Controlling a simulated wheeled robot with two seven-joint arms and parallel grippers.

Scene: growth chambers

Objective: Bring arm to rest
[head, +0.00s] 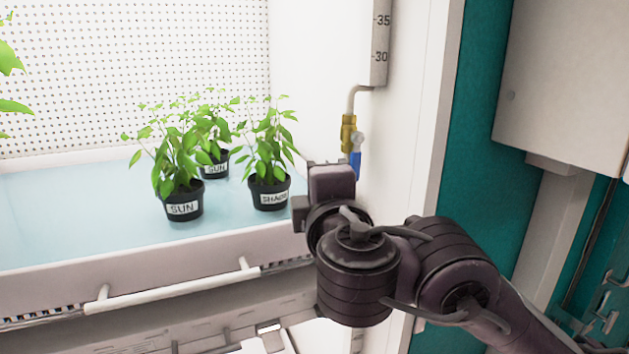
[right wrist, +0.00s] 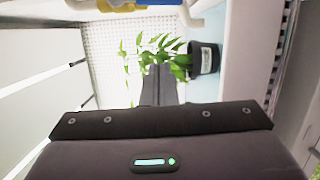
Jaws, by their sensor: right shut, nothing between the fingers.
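My right arm comes in from the right in the head view, its wrist bent in front of the chamber opening. My right gripper (head: 328,185) is beside the tray's right end, below the valve; its fingertips are hard to make out there. In the right wrist view the fingers of the right gripper (right wrist: 159,70) are together, with nothing between them. They point toward a potted plant (right wrist: 203,60) that lies beyond them. My left gripper is in neither view.
A pale blue tray (head: 60,215) holds potted plants labelled SUN (head: 183,205), SUN (head: 214,167) and SHADE (head: 270,194). A brass valve (head: 348,133) with a blue handle (head: 355,163) is close above my right gripper. A white rail handle (head: 175,288) runs along the front.

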